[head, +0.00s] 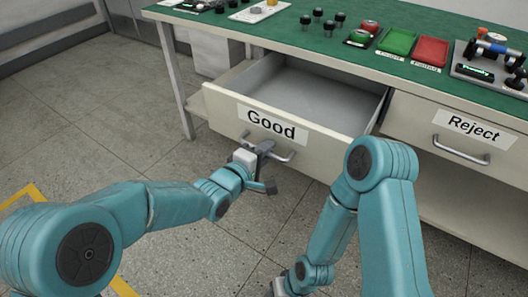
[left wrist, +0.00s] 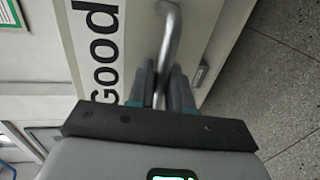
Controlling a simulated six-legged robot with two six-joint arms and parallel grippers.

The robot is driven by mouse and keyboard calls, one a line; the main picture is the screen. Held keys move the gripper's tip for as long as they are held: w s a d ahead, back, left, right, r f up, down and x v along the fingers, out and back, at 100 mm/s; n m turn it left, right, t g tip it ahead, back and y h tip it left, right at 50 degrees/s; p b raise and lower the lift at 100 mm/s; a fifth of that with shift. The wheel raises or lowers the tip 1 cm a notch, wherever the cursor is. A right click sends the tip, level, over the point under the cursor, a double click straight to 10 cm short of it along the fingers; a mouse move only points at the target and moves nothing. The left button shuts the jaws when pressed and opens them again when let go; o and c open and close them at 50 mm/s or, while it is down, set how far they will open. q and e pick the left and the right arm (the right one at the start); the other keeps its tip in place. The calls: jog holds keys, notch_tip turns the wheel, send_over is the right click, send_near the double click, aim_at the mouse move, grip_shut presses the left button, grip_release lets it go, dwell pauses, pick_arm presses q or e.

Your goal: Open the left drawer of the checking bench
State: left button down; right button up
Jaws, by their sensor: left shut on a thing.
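The left drawer (head: 232,110), labelled "Good", stands pulled well out of the checking bench (head: 300,35), and its inside looks empty. Its metal bar handle (head: 283,157) is on the drawer front below the label. My left gripper (head: 265,150) is at the handle, shut on it. In the left wrist view the handle (left wrist: 168,35) runs between the two fingers of my left gripper (left wrist: 162,80), and the "Good" label (left wrist: 97,45) is beside it. My right gripper (head: 280,288) is low at the bottom edge, mostly cut off, so its jaws cannot be read.
The right drawer (head: 455,128), labelled "Reject", is closed. The green bench top carries a green tray (head: 398,41), a red tray (head: 431,51), several small black parts and a fixture (head: 492,60) at the right. Open tiled floor (head: 90,100) lies to the left.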

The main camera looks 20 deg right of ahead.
pick_arm(q)
jog(key=shift+w, duration=0.15)
jog(key=c, duration=1.2)
grip_release()
jog(key=p+v, duration=0.3)
jog(key=v, duration=1.3)
jog(key=shift+a, duration=0.1)
